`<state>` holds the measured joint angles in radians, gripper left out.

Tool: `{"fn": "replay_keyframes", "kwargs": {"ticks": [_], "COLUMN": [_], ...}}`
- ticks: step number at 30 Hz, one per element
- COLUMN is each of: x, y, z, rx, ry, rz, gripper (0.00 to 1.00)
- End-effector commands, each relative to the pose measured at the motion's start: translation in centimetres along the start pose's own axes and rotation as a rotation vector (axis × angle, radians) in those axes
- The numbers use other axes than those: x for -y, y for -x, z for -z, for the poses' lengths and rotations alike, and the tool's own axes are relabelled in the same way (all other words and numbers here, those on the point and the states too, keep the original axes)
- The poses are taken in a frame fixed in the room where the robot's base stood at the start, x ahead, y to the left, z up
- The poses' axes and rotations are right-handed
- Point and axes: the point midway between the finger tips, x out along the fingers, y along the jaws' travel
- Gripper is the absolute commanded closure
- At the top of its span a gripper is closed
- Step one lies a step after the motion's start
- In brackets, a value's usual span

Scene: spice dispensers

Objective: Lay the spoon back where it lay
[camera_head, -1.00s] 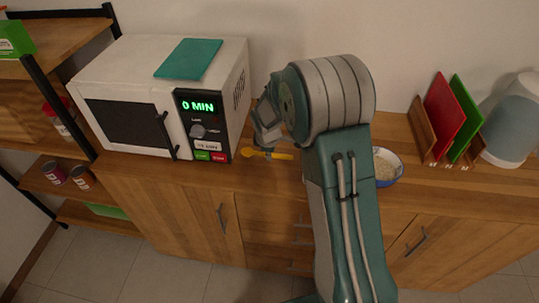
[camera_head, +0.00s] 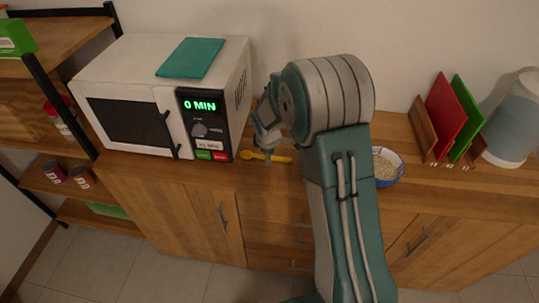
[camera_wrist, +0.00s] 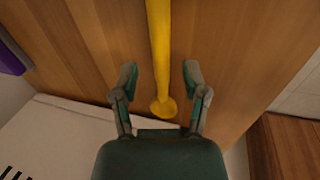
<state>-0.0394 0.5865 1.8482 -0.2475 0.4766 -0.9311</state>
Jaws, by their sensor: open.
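The yellow spoon (camera_wrist: 158,50) lies along the wooden counter in the wrist view, with its rounded end near my palm. In the head view the spoon (camera_head: 281,158) shows just right of the microwave's front corner. My gripper (camera_wrist: 159,76) is open, with one finger on each side of the spoon and a gap on both sides. In the head view my gripper (camera_head: 267,150) is low over the spoon and covers part of it. I cannot tell whether the fingertips touch the counter.
The white microwave (camera_head: 130,75) stands close on the left, with a teal board (camera_head: 189,58) on top. A blue-rimmed bowl (camera_head: 387,166) sits right of my arm. A rack with red and green boards (camera_head: 446,103) stands farther right. Bare counter (camera_head: 225,175) lies in front of the microwave.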

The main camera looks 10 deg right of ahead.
Motion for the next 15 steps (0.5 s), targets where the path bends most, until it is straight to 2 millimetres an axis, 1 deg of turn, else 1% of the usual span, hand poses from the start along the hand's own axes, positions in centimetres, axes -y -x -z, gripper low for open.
{"fn": "replay_keyframes", "kwargs": {"ticks": [1, 9, 12, 15], "x": [-0.1, -0.1, -0.1, -0.1], "y": [1.0, 6.7, 8.5, 9.9], "z": [0.1, 0.0, 0.0, 0.0], "rx": [-0.002, -0.003, -0.003, -0.002], "ry": [-0.001, -0.001, -0.001, 0.0], "rz": [-0.004, -0.005, -0.004, -0.003], "gripper": [0.42, 0.42, 0.42, 0.42]}}
